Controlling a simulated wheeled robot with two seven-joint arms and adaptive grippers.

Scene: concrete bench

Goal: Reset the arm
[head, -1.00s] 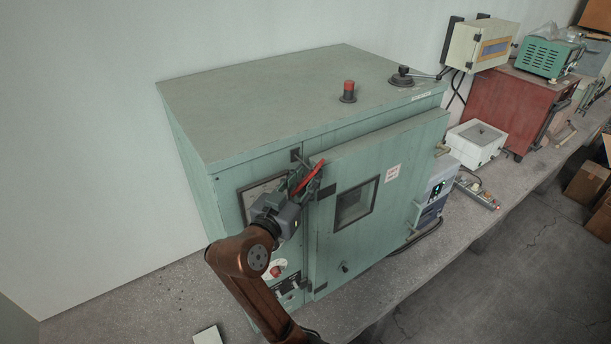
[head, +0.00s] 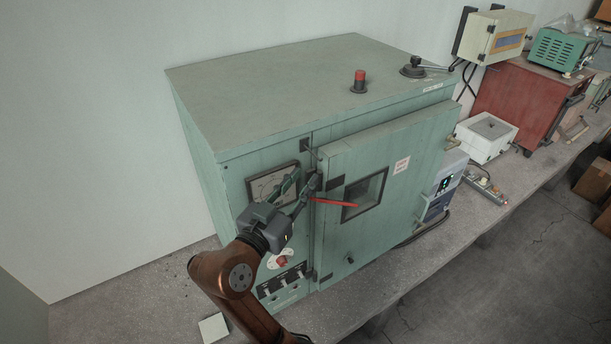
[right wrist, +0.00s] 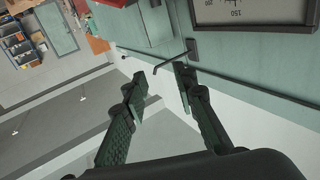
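A red lever (head: 335,202) lies nearly level across the front of the green cabinet door (head: 410,160), its left end by the door's hinge-side edge. My right gripper (head: 303,182) is in front of the cabinet's dial panel, with its fingers close to that left end. In the right wrist view, the fingers of my right gripper (right wrist: 160,82) are apart with a gap between the tips. A thin dark bent rod (right wrist: 168,68) on the cabinet shows behind the gap. Whether a finger touches the lever, I cannot tell. My left gripper is not in view.
The green cabinet (head: 290,90) stands on a concrete bench (head: 390,275). A red button (head: 359,80) and a black lever knob (head: 412,68) are on its top. A white box (head: 487,138) and a red cabinet (head: 530,95) stand to the right.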

